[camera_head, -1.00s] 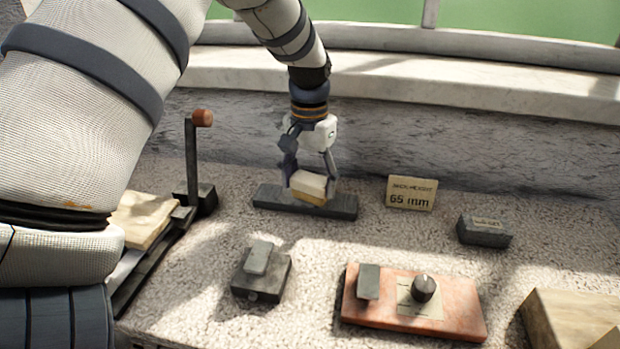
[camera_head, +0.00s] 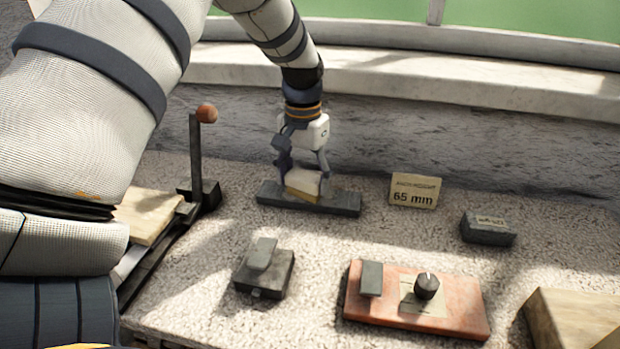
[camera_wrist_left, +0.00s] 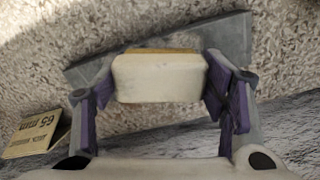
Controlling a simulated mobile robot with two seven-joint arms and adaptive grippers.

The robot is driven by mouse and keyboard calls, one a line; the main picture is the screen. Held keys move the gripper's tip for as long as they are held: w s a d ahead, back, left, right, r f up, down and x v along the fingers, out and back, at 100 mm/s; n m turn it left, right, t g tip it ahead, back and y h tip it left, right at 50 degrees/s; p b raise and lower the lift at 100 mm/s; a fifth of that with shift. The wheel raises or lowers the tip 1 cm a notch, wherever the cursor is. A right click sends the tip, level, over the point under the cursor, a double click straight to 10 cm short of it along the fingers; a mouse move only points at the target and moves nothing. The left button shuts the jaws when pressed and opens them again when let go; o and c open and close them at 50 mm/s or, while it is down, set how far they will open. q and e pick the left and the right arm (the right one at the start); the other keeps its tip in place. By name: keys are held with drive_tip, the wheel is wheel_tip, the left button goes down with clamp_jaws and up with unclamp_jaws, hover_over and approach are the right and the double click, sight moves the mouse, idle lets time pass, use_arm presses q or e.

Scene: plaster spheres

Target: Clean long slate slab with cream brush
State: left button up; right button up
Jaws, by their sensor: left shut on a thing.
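The long slate slab (camera_head: 342,203) is a dark grey bar lying on the pale gritty surface near the back wall. It also shows behind the brush in the left wrist view (camera_wrist_left: 232,38). My left gripper (camera_head: 304,182) is shut on the cream brush (camera_head: 303,181), a pale block with a tan lower edge. The brush is over the middle of the slab, seemingly touching it. In the left wrist view the brush (camera_wrist_left: 158,80) sits between the purple finger pads. Its underside is hidden. My right gripper is not in view.
A "65 mm" card (camera_head: 414,191) and a small dark block (camera_head: 488,229) stand to the right. A dark block with a grey tab (camera_head: 264,272) and a red panel with a knob (camera_head: 450,312) are in front. A lever with a brown knob (camera_head: 197,160) stands left.

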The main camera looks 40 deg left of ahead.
use_arm(q)
drive_tip(key=shift+w+d, duration=0.25)
drive_tip(key=shift+d, duration=0.85)
drive_tip(key=shift+w+d, duration=0.2)
drive_tip(key=shift+d, duration=0.9)
drive_tip(key=shift+a, duration=0.1)
drive_tip(key=shift+s+a, duration=0.25)
drive_tip(key=shift+a, duration=0.8)
drive_tip(key=shift+s+a, duration=0.2)
drive_tip(key=shift+a, duration=0.85)
drive_tip(key=shift+d, duration=0.1)
drive_tip(key=shift+w+d, duration=0.25)
drive_tip(key=shift+d, duration=0.8)
drive_tip(key=shift+w+d, duration=0.2)
drive_tip(key=shift+d, duration=0.85)
drive_tip(key=shift+s+a+r, duration=0.15)
drive_tip(key=shift+a+r, duration=0.2)
drive_tip(key=shift+a, duration=0.25)
drive_tip(key=shift+s+a+r, duration=0.15)
drive_tip(key=shift+a+r, duration=0.15)
drive_tip(key=shift+a, duration=0.25)
